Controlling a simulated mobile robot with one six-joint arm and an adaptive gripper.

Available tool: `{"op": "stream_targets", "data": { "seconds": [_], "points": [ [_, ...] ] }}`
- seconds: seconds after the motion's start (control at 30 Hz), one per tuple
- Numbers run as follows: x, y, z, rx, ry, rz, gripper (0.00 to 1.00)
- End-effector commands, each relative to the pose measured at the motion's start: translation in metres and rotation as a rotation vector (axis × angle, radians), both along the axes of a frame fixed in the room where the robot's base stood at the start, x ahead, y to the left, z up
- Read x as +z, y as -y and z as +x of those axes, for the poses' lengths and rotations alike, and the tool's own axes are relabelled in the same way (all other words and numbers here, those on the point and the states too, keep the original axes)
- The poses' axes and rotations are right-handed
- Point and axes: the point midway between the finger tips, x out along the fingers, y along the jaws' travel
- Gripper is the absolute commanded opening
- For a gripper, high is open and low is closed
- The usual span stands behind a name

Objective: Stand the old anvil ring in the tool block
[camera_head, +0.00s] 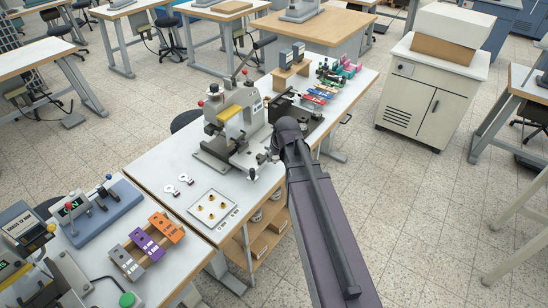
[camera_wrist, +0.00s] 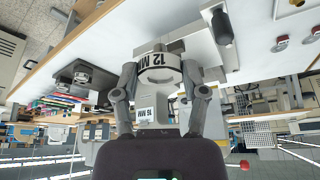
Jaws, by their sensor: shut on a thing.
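The anvil ring (camera_wrist: 157,75), white and marked "12 MM", is between my fingers in the wrist view. My gripper (camera_wrist: 160,67) is shut on it, with one finger on each side. In the head view my gripper (camera_head: 265,159) is at the right front of the grey press (camera_head: 238,117), and the ring there is too small to make out clearly. I cannot tell whether the ring touches anything below. Which object is the tool block is not clear; a dark block-like fixture (camera_head: 298,114) stands behind the press, partly hidden by my arm.
A white plate with several brass pieces (camera_head: 213,209) and two small tagged items (camera_head: 178,184) lie on the bench left of the press. Coloured pieces (camera_head: 322,93) lie at the far end. Orange, purple and grey blocks (camera_head: 148,244) stand on the near bench. Bare white bench top (camera_head: 160,160) shows at left.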

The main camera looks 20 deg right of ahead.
Motion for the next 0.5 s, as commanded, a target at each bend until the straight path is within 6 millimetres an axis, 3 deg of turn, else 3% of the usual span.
{"op": "stream_targets", "data": {
  "seconds": [0.5],
  "points": [
    [0.027,0.0,0.0,0.0,0.0,0.0,0.0]
  ]
}}
